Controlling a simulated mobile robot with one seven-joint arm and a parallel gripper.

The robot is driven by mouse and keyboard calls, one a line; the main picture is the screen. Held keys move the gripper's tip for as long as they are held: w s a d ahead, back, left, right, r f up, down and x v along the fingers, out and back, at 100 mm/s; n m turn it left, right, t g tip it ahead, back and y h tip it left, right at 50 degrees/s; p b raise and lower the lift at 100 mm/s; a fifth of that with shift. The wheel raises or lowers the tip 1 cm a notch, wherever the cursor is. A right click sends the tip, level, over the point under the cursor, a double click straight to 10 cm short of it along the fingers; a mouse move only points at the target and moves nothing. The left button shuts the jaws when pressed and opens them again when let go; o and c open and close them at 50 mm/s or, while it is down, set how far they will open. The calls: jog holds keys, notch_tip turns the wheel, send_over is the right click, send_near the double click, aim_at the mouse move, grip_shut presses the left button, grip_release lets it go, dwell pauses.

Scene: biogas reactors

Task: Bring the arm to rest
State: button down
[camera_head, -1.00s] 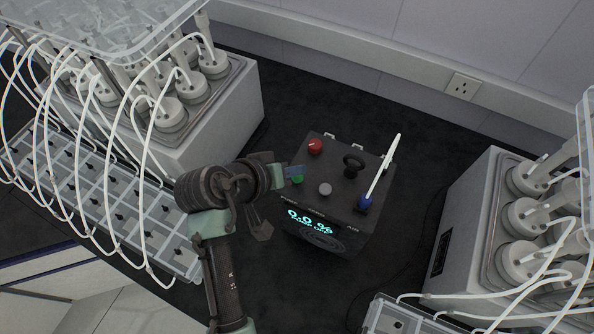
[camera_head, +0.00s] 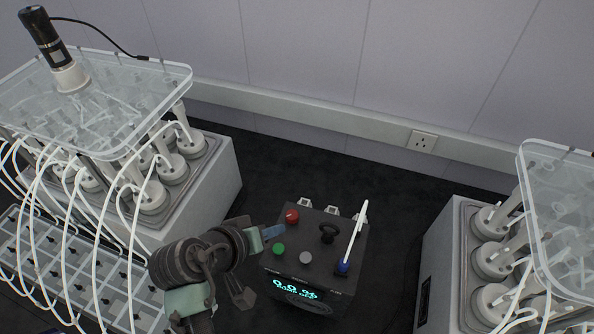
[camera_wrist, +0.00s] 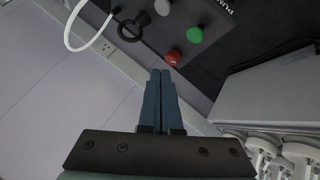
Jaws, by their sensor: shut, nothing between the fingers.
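My gripper (camera_head: 273,233) is in the head view, at the left edge of a black control box. In the wrist view its two blue fingers (camera_wrist: 161,75) are together with nothing between them. The arm comes up from the bottom of the head view, left of the box. The control box (camera_head: 340,262) has a red knob (camera_head: 292,216), a green button (camera_head: 279,249), a grey button (camera_head: 305,257), a black knob (camera_head: 328,233) and a lit display (camera_head: 297,290). In the wrist view the fingertips point toward the red knob (camera_wrist: 173,57); contact cannot be told.
A reactor bank (camera_head: 215,190) with many white tubes stands at the left, close to my arm. Another reactor bank (camera_head: 440,250) stands at the right. A white stick (camera_head: 356,236) rises from the box. The black bench (camera_head: 395,215) is clear between box and right bank.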

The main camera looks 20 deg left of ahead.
jog(key=w+d+r+m+t+y+b, duration=0.2)
jog(key=w+r+t+b, duration=0.25)
jog(key=r, duration=0.45)
jog(key=w+d+r+m+t+y+b, duration=0.1)
jog(key=w+d+r+t+b, duration=0.15)
jog(key=w+r+b, duration=0.5)
jog(key=s+d+r+t+b, duration=0.1)
jog(key=s+d+r+t, duration=0.2)
jog(key=r, duration=0.5)
jog(key=s+d+r+m+t+b, duration=0.1)
jog(key=s+d+r+t+b, duration=0.1)
jog(key=s+r+t, duration=0.3)
jog(key=s+d+r+m+t+b, duration=0.1)
jog(key=s+d+r+t+b, duration=0.1)
jog(key=s+d+r, duration=0.3)
jog(key=s+r+t, duration=0.1)
jog(key=s+r, duration=0.2)
jog(key=r, duration=0.3)
jog(key=shift+t, duration=0.4)
